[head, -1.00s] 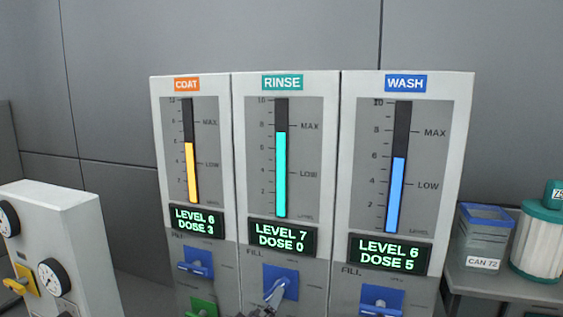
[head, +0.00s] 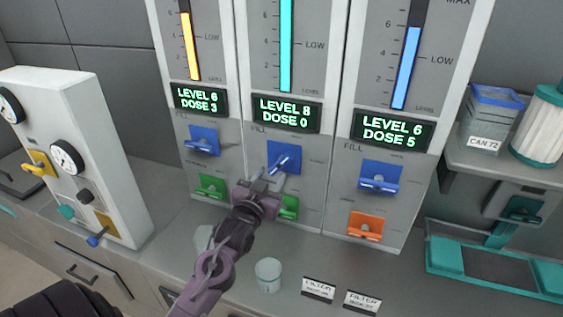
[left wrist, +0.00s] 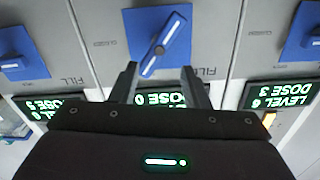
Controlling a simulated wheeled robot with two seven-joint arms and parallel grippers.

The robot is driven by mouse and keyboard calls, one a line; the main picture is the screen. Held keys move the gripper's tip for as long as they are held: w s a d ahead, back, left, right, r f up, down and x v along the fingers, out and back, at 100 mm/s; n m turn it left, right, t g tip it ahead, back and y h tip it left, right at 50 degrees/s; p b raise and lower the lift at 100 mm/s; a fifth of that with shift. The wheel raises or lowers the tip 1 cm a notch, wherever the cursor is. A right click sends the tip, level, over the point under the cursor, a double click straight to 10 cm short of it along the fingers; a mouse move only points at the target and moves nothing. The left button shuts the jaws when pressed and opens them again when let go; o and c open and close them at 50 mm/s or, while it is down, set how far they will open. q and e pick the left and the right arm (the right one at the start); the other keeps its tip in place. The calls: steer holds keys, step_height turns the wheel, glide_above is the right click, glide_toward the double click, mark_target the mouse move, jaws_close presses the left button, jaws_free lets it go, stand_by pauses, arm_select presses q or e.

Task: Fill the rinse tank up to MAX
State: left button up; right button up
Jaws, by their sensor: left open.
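The rinse panel stands in the middle of three panels, with a teal level bar (head: 286,45) and a display (head: 287,112) reading LEVEL 8, DOSE 0. The top of its scale is out of the head view now. Its blue FILL valve (head: 284,157) has a handle turned at a slant, unlike the level handles on the neighbours. My left gripper (head: 268,180) is open just in front of this valve. In the left wrist view the slanted handle (left wrist: 162,45) lies between and beyond the open fingers (left wrist: 160,82). My right gripper is not in view.
The coat display (head: 199,97) reads LEVEL 6, DOSE 3; the wash display (head: 393,129) reads LEVEL 6, DOSE 5. A green valve (head: 289,207) sits below the rinse FILL valve, partly behind my gripper. A clear cup (head: 268,275) stands on the counter. A gauge box (head: 75,150) stands left.

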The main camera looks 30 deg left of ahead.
mark_target(281, 165)
arm_select(q)
steer(key=m, duration=0.2)
steer(key=w+m, duration=0.1)
steer(key=m, duration=0.2)
steer(key=shift+d+r, duration=0.1)
steer(key=p+x, duration=0.2)
steer(key=x, duration=0.4)
steer(key=shift+w, duration=0.35)
jaws_close()
